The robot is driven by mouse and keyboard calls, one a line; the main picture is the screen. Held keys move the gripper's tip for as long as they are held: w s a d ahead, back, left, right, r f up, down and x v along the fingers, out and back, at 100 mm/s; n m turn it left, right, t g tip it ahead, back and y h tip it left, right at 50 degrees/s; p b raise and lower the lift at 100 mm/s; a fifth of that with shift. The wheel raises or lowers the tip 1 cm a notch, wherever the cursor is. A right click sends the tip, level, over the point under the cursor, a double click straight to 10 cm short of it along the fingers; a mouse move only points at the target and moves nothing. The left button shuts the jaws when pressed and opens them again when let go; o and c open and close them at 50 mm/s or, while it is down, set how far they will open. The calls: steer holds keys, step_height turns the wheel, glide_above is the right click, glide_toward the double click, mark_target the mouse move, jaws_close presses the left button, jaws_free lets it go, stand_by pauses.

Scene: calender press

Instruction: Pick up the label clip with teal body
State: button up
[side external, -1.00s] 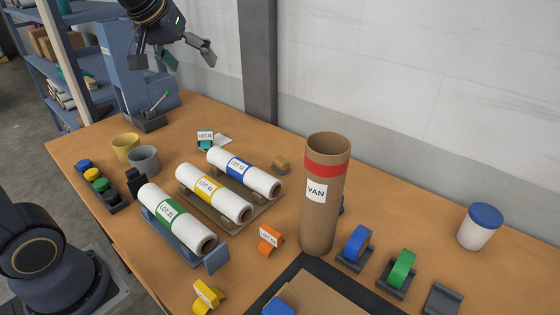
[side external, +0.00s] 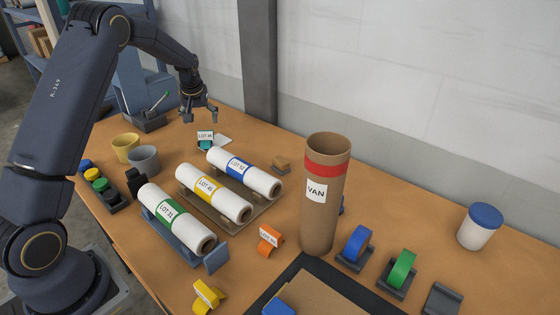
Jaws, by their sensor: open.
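The label clip with teal body (side external: 205,145) stands on the table behind the white rolls, left of centre in the side external view. It carries a white lot label (side external: 205,135) at its top, and a flat white piece (side external: 222,140) lies beside it. My gripper (side external: 200,119) is open and empty, pointing down above the clip, with a gap between its fingertips and the label. An orange label clip (side external: 269,240) and a yellow label clip (side external: 207,296) stand nearer the front.
White rolls with blue (side external: 238,166), yellow (side external: 207,187) and green (side external: 166,213) bands lie in front of the teal clip. A tall cardboard tube (side external: 320,225) stands to the right. A grey mug (side external: 144,159) and a yellow mug (side external: 125,147) stand to the left.

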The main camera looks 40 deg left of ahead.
mark_target(205, 131)
steer(key=x, duration=0.7)
steer(key=shift+w+d+f, duration=0.1)
steer(key=shift+w+f, duration=0.15)
steer(key=shift+f, duration=0.15)
steer(key=shift+c, duration=0.3)
steer(key=c, duration=1.1)
steer(key=shift+o, duration=0.2)
steer(key=shift+r, duration=0.1)
